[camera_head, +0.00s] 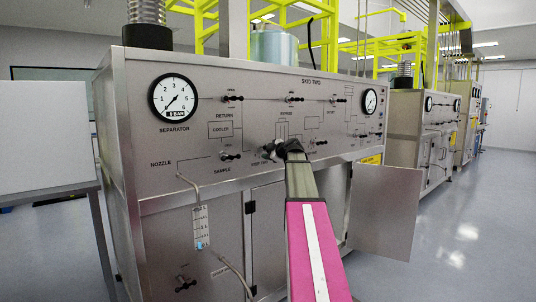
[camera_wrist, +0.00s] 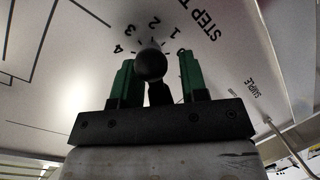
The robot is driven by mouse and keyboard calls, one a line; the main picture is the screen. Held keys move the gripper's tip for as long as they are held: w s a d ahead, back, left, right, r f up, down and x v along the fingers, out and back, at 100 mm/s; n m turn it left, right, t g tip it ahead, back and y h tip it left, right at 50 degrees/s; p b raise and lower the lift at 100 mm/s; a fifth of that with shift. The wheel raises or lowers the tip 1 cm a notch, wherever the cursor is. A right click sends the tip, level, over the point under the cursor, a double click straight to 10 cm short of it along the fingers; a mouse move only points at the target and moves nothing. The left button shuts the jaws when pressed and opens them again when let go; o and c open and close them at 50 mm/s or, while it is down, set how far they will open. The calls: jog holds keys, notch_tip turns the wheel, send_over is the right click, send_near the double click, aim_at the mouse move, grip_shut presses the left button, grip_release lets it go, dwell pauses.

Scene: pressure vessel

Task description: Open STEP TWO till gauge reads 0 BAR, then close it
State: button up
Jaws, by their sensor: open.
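The STEP TWO control is a black round knob (camera_wrist: 150,64) in the wrist view, with a printed scale from 0 to 4 around it and the partly cut-off label "STEP T". My gripper (camera_wrist: 158,75) is open, with one green finger on each side of the knob; I cannot tell whether they touch it. In the head view my gripper (camera_head: 285,150) is at the panel's lower middle and hides the knob.
The steel panel (camera_head: 190,145) carries several other black valve handles, including RETURN (camera_head: 231,98) and SAMPLE (camera_head: 230,156). A second gauge (camera_head: 370,101) is at its right end. A cabinet door (camera_head: 384,210) stands open at right. A clear graduated tube (camera_head: 201,228) hangs at left front.

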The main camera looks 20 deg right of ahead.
jog(key=shift+f, duration=0.1)
grip_shut()
